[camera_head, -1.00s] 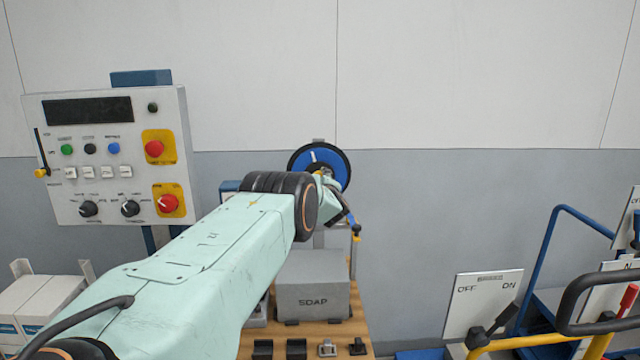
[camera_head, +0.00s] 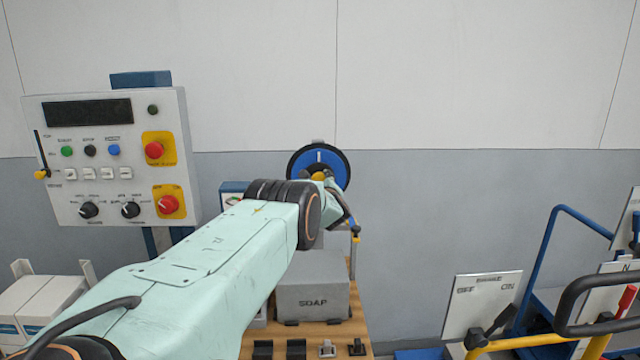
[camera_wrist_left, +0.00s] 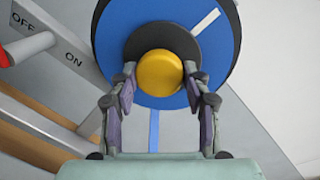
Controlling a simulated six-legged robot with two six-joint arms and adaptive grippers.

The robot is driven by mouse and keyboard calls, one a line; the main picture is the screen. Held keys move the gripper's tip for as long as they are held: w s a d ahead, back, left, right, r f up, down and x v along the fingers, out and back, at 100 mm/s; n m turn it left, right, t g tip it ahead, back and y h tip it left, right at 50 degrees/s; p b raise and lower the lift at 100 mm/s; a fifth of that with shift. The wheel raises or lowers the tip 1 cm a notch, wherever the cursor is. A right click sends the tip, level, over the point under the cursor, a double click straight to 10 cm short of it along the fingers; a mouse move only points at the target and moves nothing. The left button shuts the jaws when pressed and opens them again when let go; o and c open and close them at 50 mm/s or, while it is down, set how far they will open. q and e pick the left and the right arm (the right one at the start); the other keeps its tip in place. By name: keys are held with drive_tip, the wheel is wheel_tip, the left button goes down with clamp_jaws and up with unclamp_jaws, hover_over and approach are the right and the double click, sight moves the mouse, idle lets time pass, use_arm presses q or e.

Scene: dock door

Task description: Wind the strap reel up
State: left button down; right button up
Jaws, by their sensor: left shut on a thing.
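The strap reel (camera_head: 335,155) is a blue disc with a black rim and a white mark, set in front of the wall behind my left wrist. In the left wrist view the reel (camera_wrist_left: 215,60) fills the top, with a dark hub and a round yellow knob (camera_wrist_left: 159,73). A blue strap (camera_wrist_left: 154,130) runs down from it. My left gripper (camera_wrist_left: 160,85) is shut on the yellow knob, one finger at each side. In the head view my arm hides most of the gripper and the lower part of the reel. My right gripper is in neither view.
A control panel (camera_head: 110,185) stands at the left. An OFF/ON lever board (camera_head: 482,290) and blue and yellow rails stand at the right.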

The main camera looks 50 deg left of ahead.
use_arm(q)
drive_tip(key=c, duration=1)
unclamp_jaws()
drive_tip(key=shift+d+f, duration=0.2)
drive_tip(key=shift+f, duration=0.25)
drive_tip(key=o, duration=0.4)
drive_tip(key=shift+r, duration=0.25)
drive_tip(key=shift+c, duration=0.2)
drive_tip(key=shift+a, duration=0.1)
drive_tip(key=shift+s, duration=0.1)
drive_tip(key=v, duration=1.2)
